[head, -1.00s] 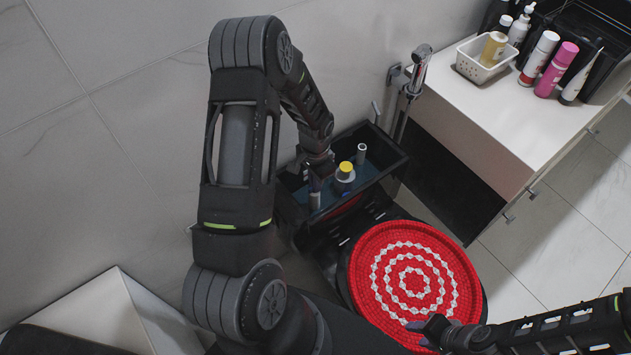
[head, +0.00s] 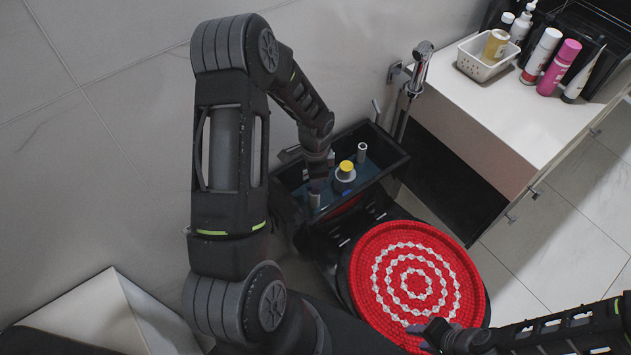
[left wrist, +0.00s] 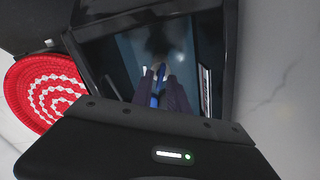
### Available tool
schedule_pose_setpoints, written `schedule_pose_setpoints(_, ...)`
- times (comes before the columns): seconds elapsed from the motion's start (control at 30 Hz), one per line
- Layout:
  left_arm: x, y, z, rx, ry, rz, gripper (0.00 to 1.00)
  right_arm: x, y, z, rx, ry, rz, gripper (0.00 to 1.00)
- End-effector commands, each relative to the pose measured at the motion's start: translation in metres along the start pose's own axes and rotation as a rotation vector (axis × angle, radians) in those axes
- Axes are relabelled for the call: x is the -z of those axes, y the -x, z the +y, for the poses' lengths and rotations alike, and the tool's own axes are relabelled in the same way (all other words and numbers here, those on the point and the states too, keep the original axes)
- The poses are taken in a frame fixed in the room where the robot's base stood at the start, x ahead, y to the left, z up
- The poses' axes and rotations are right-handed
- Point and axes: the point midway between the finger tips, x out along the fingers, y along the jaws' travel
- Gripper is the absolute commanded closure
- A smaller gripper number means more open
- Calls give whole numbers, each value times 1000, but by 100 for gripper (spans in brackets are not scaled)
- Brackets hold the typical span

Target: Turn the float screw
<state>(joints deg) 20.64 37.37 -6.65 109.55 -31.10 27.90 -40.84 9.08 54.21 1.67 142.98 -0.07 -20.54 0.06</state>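The open black cistern (head: 383,178) holds bluish water and sits behind the round red toilet cover. My left gripper (head: 315,190) points down into its left part, beside the flush valve with a yellow cap (head: 346,167). In the left wrist view, the two dark fingers (left wrist: 160,95) reach into the cistern. A narrow blue part with a pale top, likely the float screw (left wrist: 155,88), shows between them. I cannot tell whether the fingers press on it. My right gripper (head: 419,337) is over the cover's near edge, its fingertips seemingly apart and empty.
The red and white cover (head: 365,265) lies on the toilet. A white counter (head: 480,115) at the right carries a basket (head: 484,62) and several bottles. A grey upright tube (head: 362,152) stands in the cistern.

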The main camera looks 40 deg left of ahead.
Motion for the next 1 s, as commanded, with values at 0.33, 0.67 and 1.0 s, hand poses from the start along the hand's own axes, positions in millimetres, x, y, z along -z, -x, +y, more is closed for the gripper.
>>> schedule_pose_setpoints(0.33, 0, 0, 0, 0, 1, 0, 71, 0, 0, 0, 0, 0, 0, 64)
schedule_pose_setpoints(0.67, 1, 34, -1, 3, 0, 2, 71, 0, 0, 0, 0, 0, 0, 64)
schedule_pose_setpoints(1.0, 0, 77, 0, 1, 0, 1, 71, 0, 0, 0, 0, 0, 0, 64)
